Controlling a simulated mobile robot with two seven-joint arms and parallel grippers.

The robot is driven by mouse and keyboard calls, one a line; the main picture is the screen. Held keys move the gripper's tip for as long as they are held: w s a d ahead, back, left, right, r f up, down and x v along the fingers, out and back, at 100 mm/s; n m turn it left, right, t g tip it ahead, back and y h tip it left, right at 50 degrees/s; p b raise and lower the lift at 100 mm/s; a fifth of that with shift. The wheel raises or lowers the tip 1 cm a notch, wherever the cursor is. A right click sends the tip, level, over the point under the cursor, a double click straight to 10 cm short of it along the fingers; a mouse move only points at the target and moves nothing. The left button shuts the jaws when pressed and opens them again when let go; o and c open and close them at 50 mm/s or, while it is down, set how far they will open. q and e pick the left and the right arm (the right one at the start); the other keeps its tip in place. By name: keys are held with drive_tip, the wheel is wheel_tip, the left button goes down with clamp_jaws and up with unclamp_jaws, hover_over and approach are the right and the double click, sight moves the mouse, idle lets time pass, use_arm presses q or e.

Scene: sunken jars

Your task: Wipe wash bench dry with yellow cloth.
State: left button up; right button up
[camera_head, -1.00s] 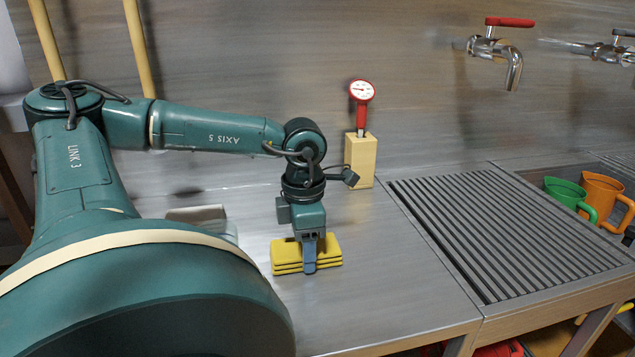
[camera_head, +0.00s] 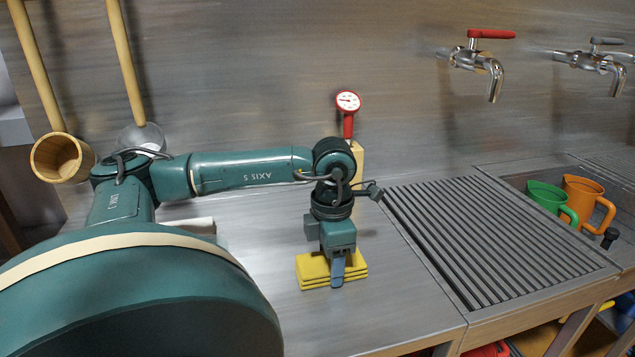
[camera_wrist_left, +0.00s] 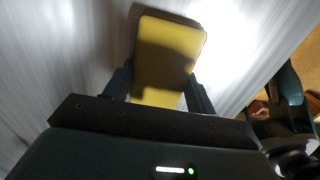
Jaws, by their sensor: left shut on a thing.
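The yellow cloth (camera_head: 313,268) is folded in layers and lies flat at the surface of the metal wash bench (camera_head: 400,305). My left gripper (camera_head: 337,276) points down and is shut on the cloth, with a finger over its near side. In the left wrist view the cloth (camera_wrist_left: 165,58) sits between the two fingers (camera_wrist_left: 160,92). The bench top around it looks bare and shiny; I cannot tell where it is wet.
A red dial thermometer (camera_head: 348,103) stands in a wooden block (camera_head: 357,160) behind my left wrist. A slatted drain rack (camera_head: 490,240) lies to the right. Green (camera_head: 546,196) and orange (camera_head: 582,200) jugs stand in the sink beyond it. Taps (camera_head: 480,62) project from the back wall.

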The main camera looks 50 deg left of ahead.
sight(357, 262)
use_arm(q)
drive_tip(key=shift+w+d+r+p, duration=0.1)
drive_tip(key=shift+w+d+p, duration=0.65)
drive_tip(key=shift+w+d, duration=0.5)
drive_tip(key=shift+w+d+f, duration=0.2)
drive_tip(key=shift+w+d, duration=0.1)
drive_tip(key=shift+w, duration=0.2)
wheel_tip(357, 262, up, 8)
drive_tip(key=p, duration=0.6)
drive_tip(key=shift+r, duration=0.15)
